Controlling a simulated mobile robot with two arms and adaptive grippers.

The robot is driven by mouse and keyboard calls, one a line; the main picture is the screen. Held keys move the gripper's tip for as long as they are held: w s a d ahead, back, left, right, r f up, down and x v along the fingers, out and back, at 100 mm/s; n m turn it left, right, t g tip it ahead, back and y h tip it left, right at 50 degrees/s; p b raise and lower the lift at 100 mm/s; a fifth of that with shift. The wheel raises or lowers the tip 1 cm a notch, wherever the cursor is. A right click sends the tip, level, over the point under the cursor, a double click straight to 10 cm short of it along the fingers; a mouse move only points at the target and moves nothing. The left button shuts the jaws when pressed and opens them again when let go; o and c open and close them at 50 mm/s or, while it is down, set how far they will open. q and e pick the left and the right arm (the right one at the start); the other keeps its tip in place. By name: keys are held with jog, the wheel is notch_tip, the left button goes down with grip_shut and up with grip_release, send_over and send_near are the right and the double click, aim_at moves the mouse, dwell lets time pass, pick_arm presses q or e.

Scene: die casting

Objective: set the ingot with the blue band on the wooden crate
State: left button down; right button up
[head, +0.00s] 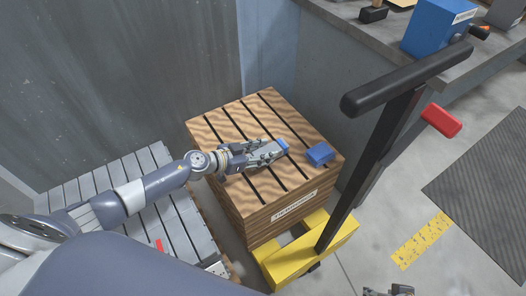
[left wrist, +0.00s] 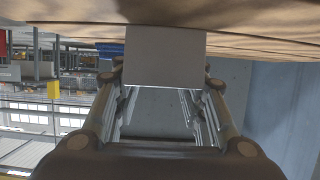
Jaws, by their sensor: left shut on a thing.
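The wooden crate (head: 222,117) has a slatted top with dark gaps and a white label on its front side. My left gripper (head: 272,152) lies low over the middle of the crate top, shut on an ingot whose blue end (head: 283,146) sticks out past the fingertips. In the left wrist view the ingot (left wrist: 165,57) is a plain grey block between the fingers, close to the wood (left wrist: 255,42); I cannot tell whether it touches. A separate blue block (head: 320,153) sits on the crate to the right. My right gripper (head: 388,291) shows only partly at the bottom edge.
A yellow truck (head: 310,250) with a tall black handle (head: 405,80) stands at the crate's front right. Grey slats (head: 120,185) lie left of the crate. A grey wall (head: 130,80) rises behind. A workbench with a blue box (head: 437,28) is at upper right.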

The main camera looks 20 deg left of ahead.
pick_arm(q)
jog(key=shift+w+f, duration=0.15)
jog(key=shift+f, duration=0.15)
pick_arm(e)
jog(key=shift+s+r, duration=0.2)
jog(key=shift+r, duration=0.1)
pick_arm(q)
jog(key=shift+d+f, duration=0.1)
jog(key=shift+f, duration=0.05)
jog(key=c, duration=1)
grip_release()
jog(key=shift+s+f, duration=0.2)
jog(key=shift+r, duration=0.15)
jog(key=shift+s+a+r, duration=0.1)
jog(key=shift+s+a, duration=0.2)
jog(key=p+v, duration=0.1)
jog(key=v, duration=0.2)
jog(key=shift+s, duration=0.1)
jog(key=p+v, duration=0.1)
jog(key=v, duration=0.7)
jog(key=shift+r, duration=0.15)
pick_arm(e)
jog(key=x, duration=0.5)
jog(key=shift+s, duration=0.1)
